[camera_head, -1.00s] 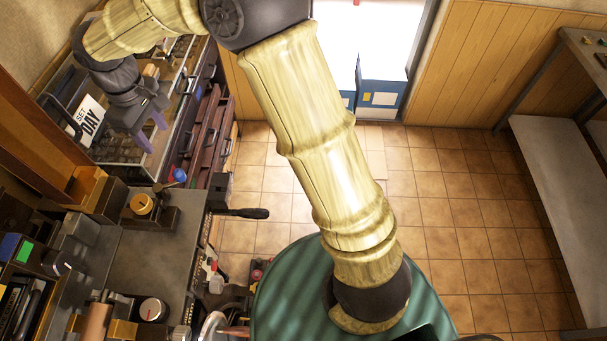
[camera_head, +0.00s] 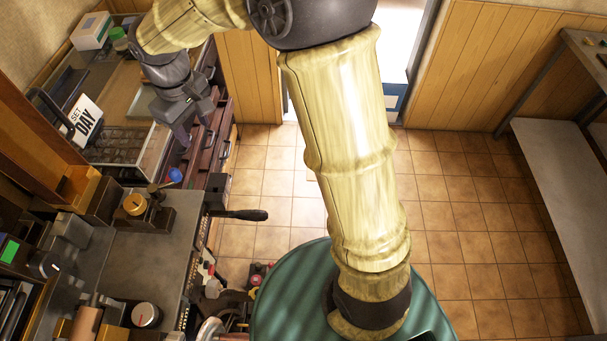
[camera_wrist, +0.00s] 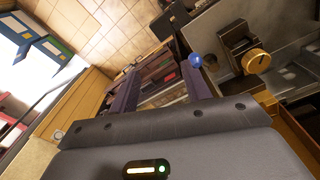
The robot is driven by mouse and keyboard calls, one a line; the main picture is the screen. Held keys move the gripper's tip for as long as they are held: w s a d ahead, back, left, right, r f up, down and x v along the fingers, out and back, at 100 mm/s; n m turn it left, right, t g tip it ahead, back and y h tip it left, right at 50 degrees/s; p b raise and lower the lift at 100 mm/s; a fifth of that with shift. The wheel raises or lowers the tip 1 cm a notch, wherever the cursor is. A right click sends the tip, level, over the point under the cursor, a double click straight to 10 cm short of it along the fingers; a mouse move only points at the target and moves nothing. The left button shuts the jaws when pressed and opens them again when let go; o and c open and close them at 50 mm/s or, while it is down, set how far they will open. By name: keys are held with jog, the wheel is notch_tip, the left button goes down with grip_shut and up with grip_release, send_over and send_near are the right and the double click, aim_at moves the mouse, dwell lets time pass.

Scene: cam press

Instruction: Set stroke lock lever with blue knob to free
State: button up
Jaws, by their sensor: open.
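The blue knob (camera_head: 176,175) of the stroke lock lever stands at the far edge of the grey machine bed, beside a dark block with a brass dial. A short dark lever arm (camera_head: 161,185) seems to lead to it. In the wrist view the blue knob (camera_wrist: 196,60) shows near the tip of the right-hand finger, and I cannot tell the depth between them. My gripper (camera_head: 188,145) is open and empty, just beyond the knob in the head view. The wrist view shows its two purple fingers (camera_wrist: 163,75) spread apart. The lever's position marks are not readable.
The brass dial (camera_head: 134,204) is close to the knob. A long black handle (camera_head: 240,214) sticks out to the right. Drawers (camera_head: 216,140) and a tray with a "SET DAY" card (camera_head: 84,120) lie beyond.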

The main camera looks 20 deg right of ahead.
jog(key=s+d+f+m+b, duration=0.1)
jog(key=s+d+f+m, duration=0.2)
jog(key=d, duration=0.3)
jog(key=s+d+f+m+t+b, duration=0.1)
jog(key=s+d+f+m+b, duration=0.1)
jog(key=s+d+f, duration=0.2)
jog(key=s+d+f+m+t+b, duration=0.1)
jog(key=s+d+f+m+b, duration=0.1)
jog(key=d, duration=0.7)
notch_tip(320, 180, down, 3)
jog(key=s+m, duration=0.1)
jog(key=s, duration=0.1)
jog(key=shift+s+d+r+m, duration=0.15)
jog(key=shift+s+d+m, duration=0.15)
jog(key=shift+s+d, duration=0.1)
jog(key=shift+s, duration=0.15)
grip_shut()
